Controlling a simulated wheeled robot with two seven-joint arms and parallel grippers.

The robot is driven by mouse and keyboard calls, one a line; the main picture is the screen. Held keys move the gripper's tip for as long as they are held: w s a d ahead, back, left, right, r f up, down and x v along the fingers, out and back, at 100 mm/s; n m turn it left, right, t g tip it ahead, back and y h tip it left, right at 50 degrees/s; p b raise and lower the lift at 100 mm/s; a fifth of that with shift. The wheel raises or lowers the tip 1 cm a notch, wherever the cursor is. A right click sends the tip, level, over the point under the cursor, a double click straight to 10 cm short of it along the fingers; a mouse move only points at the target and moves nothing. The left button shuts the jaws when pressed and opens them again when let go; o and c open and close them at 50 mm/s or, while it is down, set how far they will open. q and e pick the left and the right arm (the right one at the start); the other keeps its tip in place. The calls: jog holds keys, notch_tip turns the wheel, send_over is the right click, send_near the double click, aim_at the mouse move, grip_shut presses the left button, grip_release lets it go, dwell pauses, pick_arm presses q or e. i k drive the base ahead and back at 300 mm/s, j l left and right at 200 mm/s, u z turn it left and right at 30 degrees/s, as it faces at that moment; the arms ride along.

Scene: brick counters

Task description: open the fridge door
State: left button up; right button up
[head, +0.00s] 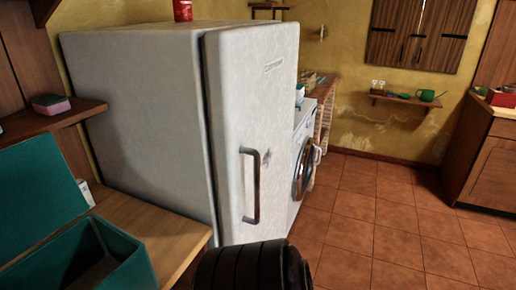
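The white fridge (140,110) stands at the left, seen from its side and front corner. Its door (250,110) faces right and looks shut, with a dark seam along its left edge. A dark vertical bar handle (255,186) is on the lower half of the door, near the middle of its visible face. Neither of my grippers is in view, and nothing is seen touching the handle. The lower end of the door is partly hidden by a dark ribbed shape at the bottom edge.
A front-loading washing machine (303,165) stands just beyond the fridge. A wooden counter (160,232) with a teal box (128,262) is at the lower left. A wooden cabinet (490,160) is at far right. The tiled floor (385,220) between is clear.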

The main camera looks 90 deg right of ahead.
aim_at(250, 72)
jog(key=z, duration=2.9)
